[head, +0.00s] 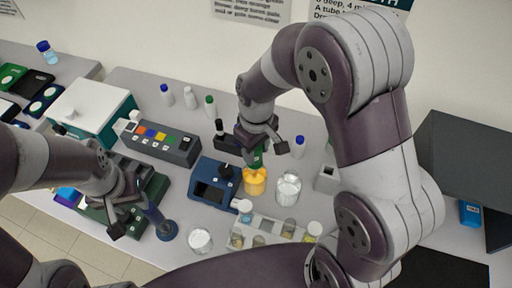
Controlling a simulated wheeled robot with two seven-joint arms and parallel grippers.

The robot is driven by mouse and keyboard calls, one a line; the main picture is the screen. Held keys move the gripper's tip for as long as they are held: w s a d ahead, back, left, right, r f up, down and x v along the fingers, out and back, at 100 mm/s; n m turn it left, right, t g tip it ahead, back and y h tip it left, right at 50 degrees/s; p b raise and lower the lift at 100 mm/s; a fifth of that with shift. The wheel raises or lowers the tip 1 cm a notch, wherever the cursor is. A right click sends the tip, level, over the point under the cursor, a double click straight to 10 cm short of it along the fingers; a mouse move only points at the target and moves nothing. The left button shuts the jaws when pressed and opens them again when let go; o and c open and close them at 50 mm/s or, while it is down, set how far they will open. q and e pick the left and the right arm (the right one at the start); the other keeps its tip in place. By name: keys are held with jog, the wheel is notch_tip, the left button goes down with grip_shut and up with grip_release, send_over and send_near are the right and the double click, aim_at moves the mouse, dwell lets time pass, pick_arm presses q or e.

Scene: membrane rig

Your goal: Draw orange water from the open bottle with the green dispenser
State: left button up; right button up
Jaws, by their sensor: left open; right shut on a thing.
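The open bottle (254,185) with orange water stands on the bench near the middle of the head view. My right gripper (261,147) is above it, shut on the green dispenser (257,158). The dispenser's lower end is at the bottle's mouth; I cannot tell how far in it reaches. My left gripper (131,208) is open at the left, over a dark green tray and beside a dark blue stand-like object (162,225).
A clear bottle (288,188) stands just right of the orange one. A blue device (213,187) is to its left, and a rack with several jars (262,226) is in front. Several capped bottles (210,105) and a button panel (160,139) are behind. A grey box stands at the right.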

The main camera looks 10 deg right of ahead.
notch_tip(320, 180, up, 10)
jog(key=p, duration=0.9)
jog(key=shift+r, duration=0.1)
